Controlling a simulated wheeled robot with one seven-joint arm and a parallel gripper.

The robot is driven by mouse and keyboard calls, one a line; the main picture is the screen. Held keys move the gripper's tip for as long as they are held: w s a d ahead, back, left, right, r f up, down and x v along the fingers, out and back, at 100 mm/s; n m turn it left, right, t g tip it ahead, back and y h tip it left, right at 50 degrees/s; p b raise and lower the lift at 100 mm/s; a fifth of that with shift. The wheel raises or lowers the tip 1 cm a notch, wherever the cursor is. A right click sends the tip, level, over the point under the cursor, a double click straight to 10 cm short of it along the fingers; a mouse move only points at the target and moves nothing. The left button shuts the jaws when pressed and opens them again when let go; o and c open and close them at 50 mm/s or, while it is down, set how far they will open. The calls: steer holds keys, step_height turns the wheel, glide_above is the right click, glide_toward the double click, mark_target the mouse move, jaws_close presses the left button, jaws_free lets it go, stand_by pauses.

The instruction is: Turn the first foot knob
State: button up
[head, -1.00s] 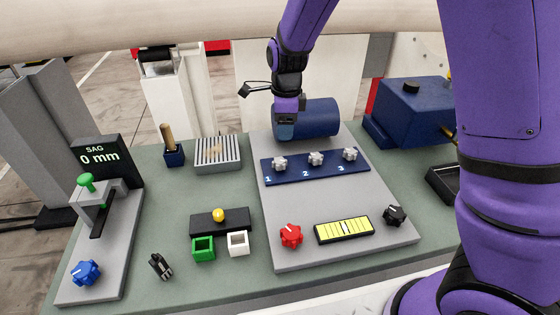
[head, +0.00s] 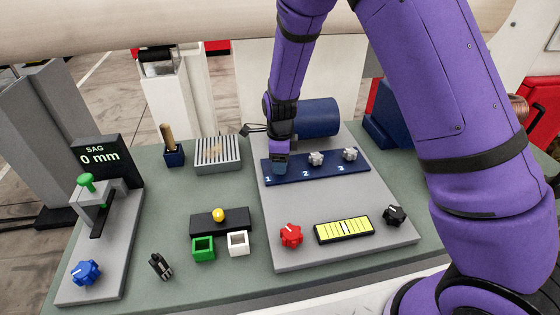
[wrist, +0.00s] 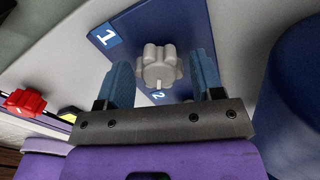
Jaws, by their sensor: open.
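The first foot knob (wrist: 158,67) is a light grey lobed knob on the blue strip (head: 330,172), between the printed numbers 1 and 2. In the head view my gripper (head: 279,166) covers it, so the knob is hidden there. In the wrist view my gripper (wrist: 163,72) is open, with one blue finger on each side of the knob. Gaps show between the fingers and the knob. The other two grey knobs, the second (head: 316,158) and the third (head: 350,154), stand to the right on the strip.
In front on the grey plate (head: 330,255) are a red knob (head: 291,236), a yellow level gauge (head: 344,230) and a black knob (head: 395,215). A blue cylinder (head: 320,118) stands close behind the strip. A blue knob (head: 85,273) and sag display (head: 101,157) are at left.

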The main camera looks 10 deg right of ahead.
steer(key=shift+f, duration=0.25)
steer(key=c, duration=0.9)
